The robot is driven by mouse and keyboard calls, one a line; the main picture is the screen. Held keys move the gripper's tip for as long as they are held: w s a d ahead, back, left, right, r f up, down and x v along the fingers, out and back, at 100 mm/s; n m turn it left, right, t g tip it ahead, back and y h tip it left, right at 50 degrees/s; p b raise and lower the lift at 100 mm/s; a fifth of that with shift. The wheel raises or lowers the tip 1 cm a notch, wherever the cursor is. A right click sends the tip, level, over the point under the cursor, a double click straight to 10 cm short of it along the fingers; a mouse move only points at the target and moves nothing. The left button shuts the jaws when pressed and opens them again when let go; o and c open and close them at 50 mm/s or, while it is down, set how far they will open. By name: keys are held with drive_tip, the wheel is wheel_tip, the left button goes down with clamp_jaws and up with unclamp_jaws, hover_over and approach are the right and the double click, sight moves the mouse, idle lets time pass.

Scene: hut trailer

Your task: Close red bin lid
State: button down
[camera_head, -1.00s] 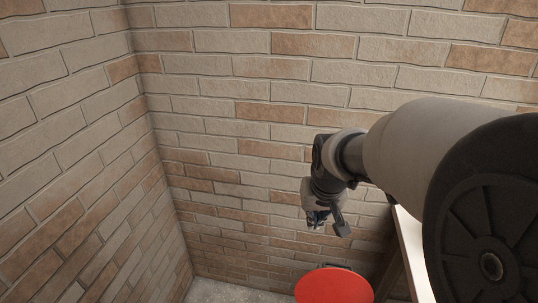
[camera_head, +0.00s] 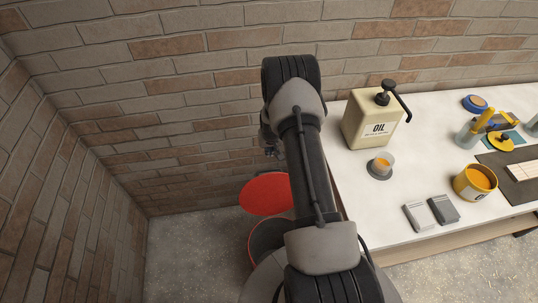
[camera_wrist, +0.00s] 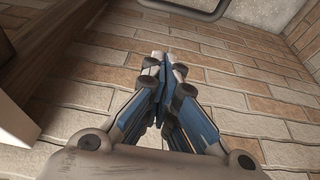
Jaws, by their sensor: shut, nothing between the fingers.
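The red bin lid (camera_head: 265,193) stands open in the head view, raised at the back of the bin, with its red face showing. Below it is the bin's dark round opening with a thin red rim (camera_head: 250,243), partly covered by my arm. My gripper (camera_wrist: 168,70) is shut and empty in the wrist view, its blue-sided fingers together in front of the brick wall. In the head view it is mostly hidden behind my arm, above the lid and apart from it as far as I can tell.
A white workbench (camera_head: 370,215) stands right of the bin. Brick walls close off the back and left. The floor (camera_head: 195,250) left of the bin is clear.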

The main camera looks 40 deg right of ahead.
wheel_tip(320, 180, down, 7)
drive_tip(key=b, duration=0.1)
drive_tip(key=shift+s+a+f+b, duration=0.2)
drive_tip(key=shift+s+a+b, duration=0.1)
drive_tip(key=shift+s, duration=0.15)
idle(0.6)
